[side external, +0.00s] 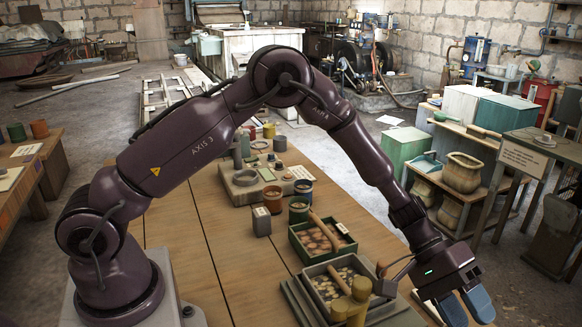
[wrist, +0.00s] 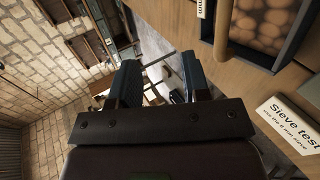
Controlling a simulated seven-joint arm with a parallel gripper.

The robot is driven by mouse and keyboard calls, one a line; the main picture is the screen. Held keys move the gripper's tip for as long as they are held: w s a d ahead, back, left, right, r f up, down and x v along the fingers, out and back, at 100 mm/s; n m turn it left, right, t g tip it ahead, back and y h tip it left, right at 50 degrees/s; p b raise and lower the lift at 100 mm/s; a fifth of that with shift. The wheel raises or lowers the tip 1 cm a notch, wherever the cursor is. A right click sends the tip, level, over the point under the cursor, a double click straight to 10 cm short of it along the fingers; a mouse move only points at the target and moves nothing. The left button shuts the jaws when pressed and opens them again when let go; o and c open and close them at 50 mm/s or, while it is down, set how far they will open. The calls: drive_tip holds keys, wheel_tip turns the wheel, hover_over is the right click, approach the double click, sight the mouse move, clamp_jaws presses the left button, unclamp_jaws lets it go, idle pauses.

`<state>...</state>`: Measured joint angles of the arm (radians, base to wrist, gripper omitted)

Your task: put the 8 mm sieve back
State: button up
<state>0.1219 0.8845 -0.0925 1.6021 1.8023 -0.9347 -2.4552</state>
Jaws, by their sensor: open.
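My gripper (side external: 463,308) is open and empty at the lower right of the side view, past the table's right edge; its blue fingers also show in the wrist view (wrist: 162,80). A green-rimmed tray or sieve (side external: 298,254) with brown round pieces stands on the table. A grey-rimmed one (side external: 311,293) with paler round pieces is nearer the camera. A dark-rimmed tray (wrist: 222,40) of brown round pieces shows in the wrist view, with a label partly cut off, ending in "mm". I cannot tell which is the 8 mm sieve.
A card (wrist: 292,122) reads "Sieve test, use the 8 mm sieve". Yellow cylinders (side external: 358,291) stand by the grey-rimmed tray. Cups (side external: 273,199) and small blocks are farther back. The table's left part (side external: 180,240) is mostly clear.

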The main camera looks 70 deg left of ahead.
drive_tip(key=w+a+r+t+y, duration=0.2)
drive_tip(key=w+a+r+t, duration=0.15)
drive_tip(key=r, duration=0.35)
drive_tip(key=w+a+r+t+y, duration=0.2)
drive_tip(key=a+r+t, duration=0.25)
drive_tip(key=r, duration=0.25)
drive_tip(key=s+a+r+t+y, duration=0.3)
drive_tip(key=a+r+y, duration=0.1)
drive_tip(key=a+r, duration=0.3)
drive_tip(key=s+a+r+n+y, duration=0.1)
drive_tip(key=s+a+r+y, duration=0.25)
drive_tip(key=s+a, duration=0.4)
drive_tip(key=s+f+m+g, duration=0.2)
drive_tip(key=s+f+g, duration=0.2)
drive_tip(key=s, duration=1.7)
drive_tip(key=shift+a+f+m+g, duration=0.25)
drive_tip(key=shift+m+g, duration=0.15)
drive_tip(key=shift+g, duration=0.7)
